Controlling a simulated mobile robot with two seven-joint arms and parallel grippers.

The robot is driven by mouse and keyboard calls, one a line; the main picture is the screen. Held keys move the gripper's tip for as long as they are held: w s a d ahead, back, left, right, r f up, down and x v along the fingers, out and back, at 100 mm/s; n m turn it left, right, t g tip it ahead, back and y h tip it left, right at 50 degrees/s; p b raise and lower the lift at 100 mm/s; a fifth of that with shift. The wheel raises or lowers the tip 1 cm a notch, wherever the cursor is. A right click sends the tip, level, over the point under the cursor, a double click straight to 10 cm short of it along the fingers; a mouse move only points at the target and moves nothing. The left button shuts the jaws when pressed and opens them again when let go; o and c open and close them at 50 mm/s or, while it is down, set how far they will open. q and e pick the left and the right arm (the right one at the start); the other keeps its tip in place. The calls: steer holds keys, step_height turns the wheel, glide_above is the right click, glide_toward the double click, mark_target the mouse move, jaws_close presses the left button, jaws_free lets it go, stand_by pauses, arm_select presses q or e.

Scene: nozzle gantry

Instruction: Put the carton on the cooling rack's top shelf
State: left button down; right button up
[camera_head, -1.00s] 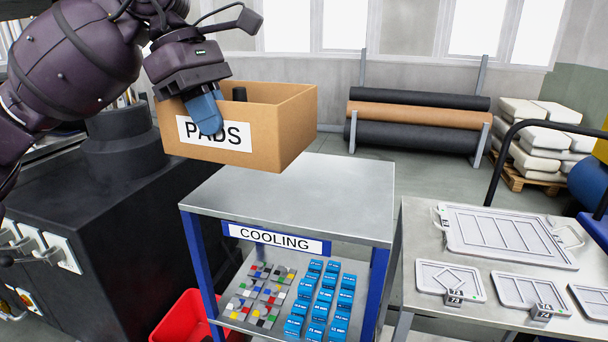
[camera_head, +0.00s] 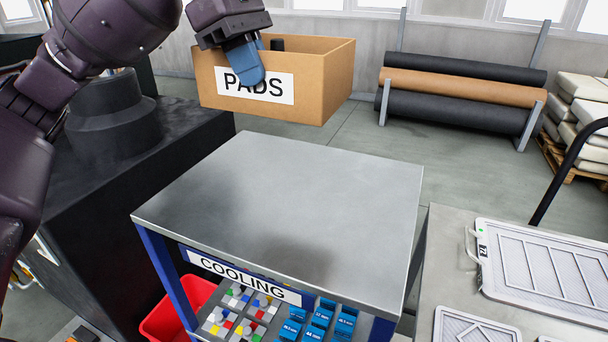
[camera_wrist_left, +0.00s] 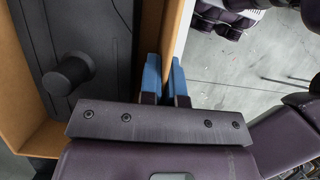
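The carton (camera_head: 310,98) is an open brown box with a white PADS label on its near side. My left gripper (camera_head: 252,58) is shut on its near wall, one blue finger outside over the label. In the left wrist view the fingers (camera_wrist_left: 165,80) pinch the carton's wall (camera_wrist_left: 173,40). A dark piece with a round knob (camera_wrist_left: 68,74) lies inside. The carton hangs in the air, in the picture just above the far edge of the cooling rack's top shelf (camera_head: 290,200), and does not touch it. The grey shelf is bare. My right gripper is not in view.
The COOLING sign (camera_head: 250,278) marks the rack; small coloured parts and blue boxes (camera_head: 318,322) lie below. A black machine (camera_head: 150,180) stands left, a red bin (camera_head: 165,320) low beside the rack. A table with trays (camera_head: 545,270) is close on the right.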

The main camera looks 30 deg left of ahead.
arm_select(q)
steer(key=shift+w, duration=0.25)
steer(key=shift+f, duration=0.3)
steer(key=shift+f+b, duration=0.55)
steer(key=shift+f, duration=9.05)
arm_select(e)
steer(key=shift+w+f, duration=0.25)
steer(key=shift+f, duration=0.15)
arm_select(q)
steer(key=shift+f, duration=0.1)
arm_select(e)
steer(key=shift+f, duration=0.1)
arm_select(q)
steer(key=c, duration=1.7)
jaws_free()
steer(key=o, duration=0.4)
